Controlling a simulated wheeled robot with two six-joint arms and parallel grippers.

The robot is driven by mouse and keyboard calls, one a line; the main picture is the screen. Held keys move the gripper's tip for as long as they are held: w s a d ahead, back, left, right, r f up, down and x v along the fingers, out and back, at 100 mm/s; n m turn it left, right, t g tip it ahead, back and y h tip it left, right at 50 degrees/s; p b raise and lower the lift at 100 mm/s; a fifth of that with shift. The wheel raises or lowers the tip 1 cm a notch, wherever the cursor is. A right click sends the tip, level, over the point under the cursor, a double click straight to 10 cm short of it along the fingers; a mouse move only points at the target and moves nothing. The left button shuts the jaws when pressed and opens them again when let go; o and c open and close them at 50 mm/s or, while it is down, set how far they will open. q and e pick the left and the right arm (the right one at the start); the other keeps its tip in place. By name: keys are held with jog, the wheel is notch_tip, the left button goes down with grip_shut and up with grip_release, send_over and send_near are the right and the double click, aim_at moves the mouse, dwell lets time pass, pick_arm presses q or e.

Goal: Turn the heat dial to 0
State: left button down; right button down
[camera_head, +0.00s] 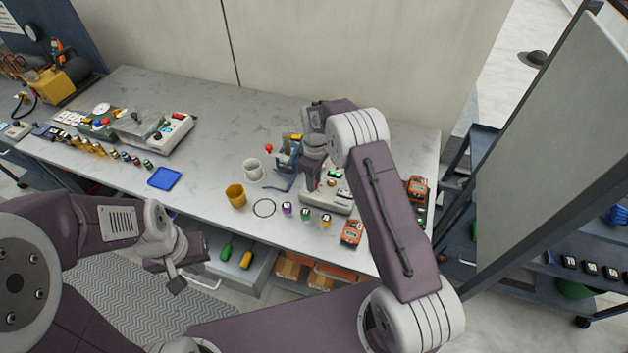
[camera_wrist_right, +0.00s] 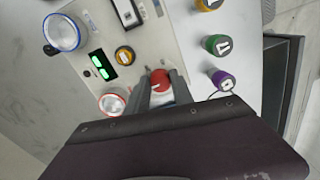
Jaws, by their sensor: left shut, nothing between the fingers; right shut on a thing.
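A red dial (camera_wrist_right: 160,82) with a pale pointer mark sits on a light control panel (camera_wrist_right: 90,18) in the right wrist view. My right gripper (camera_wrist_right: 158,92) is shut on this dial, one finger on each side. No heat label or scale around the dial is readable. In the head view my right gripper (camera_head: 311,184) reaches down to the panel (camera_head: 340,207), and my arm hides much of it. My left gripper (camera_head: 178,276) is shut and empty, in front of the bench, away from the panel.
Beside the red dial are a lit green display (camera_wrist_right: 103,65), an orange knob (camera_wrist_right: 124,55) and a red-rimmed round part (camera_wrist_right: 112,102). Purple (camera_head: 287,208), green (camera_head: 306,214) and yellow (camera_head: 326,220) pieces stand before the panel. A mustard cup (camera_head: 236,196) stands left.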

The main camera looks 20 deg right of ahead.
jog(key=shift+w+r, duration=0.1)
dwell(0.3)
jog(key=c, duration=1.1)
grip_release()
notch_tip(320, 180, up, 9)
jog(key=b, duration=0.1)
jog(key=shift+w+d, duration=0.1)
